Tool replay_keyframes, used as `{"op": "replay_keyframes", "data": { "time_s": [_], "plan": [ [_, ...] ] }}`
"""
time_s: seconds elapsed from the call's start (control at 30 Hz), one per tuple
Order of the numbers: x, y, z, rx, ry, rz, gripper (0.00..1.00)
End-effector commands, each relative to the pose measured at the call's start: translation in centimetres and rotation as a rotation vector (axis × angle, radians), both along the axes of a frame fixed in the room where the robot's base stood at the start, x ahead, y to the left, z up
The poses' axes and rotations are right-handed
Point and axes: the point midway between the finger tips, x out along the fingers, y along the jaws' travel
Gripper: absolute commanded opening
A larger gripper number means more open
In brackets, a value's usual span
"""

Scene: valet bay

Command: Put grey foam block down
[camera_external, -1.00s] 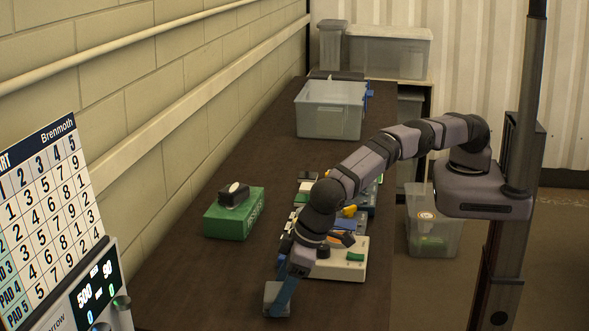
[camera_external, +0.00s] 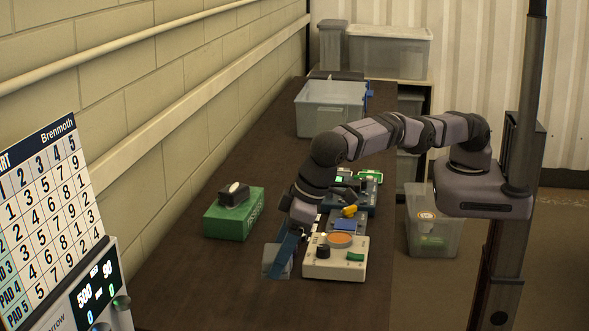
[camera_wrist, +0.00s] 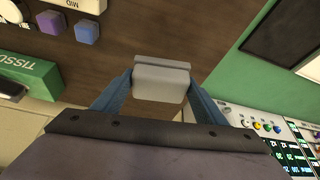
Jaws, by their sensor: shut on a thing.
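The grey foam block (camera_external: 277,261) is held between the blue fingers of my gripper (camera_external: 284,250), left of the white device on the dark bench. In the wrist view the grey block (camera_wrist: 161,82) sits between both blue fingertips of my gripper (camera_wrist: 160,88), with the brown bench top behind it. My gripper is shut on the block. Whether the block touches the bench or hangs a little above it, I cannot tell.
A white device (camera_external: 325,271) with an orange disc stands just right of the block. A green tissue box (camera_external: 222,226) with a dark object on top lies to the left. A clear bin (camera_external: 328,122) stands at the far end. The bench (camera_external: 190,290) is bare at the front left.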

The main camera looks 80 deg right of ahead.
Motion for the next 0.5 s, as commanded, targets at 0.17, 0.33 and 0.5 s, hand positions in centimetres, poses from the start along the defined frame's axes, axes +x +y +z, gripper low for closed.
{"op": "replay_keyframes", "data": {
  "time_s": [0.17,0.33,0.5],
  "plan": [
    [0.5,-0.4,0.1,-0.001,0.002,0.005,0.44],
    [3.1,-2.6,0.0,-0.004,0.012,0.038,0.44],
    [7.2,-6.7,0.0,-0.004,0.020,0.102,0.44]
  ]
}}
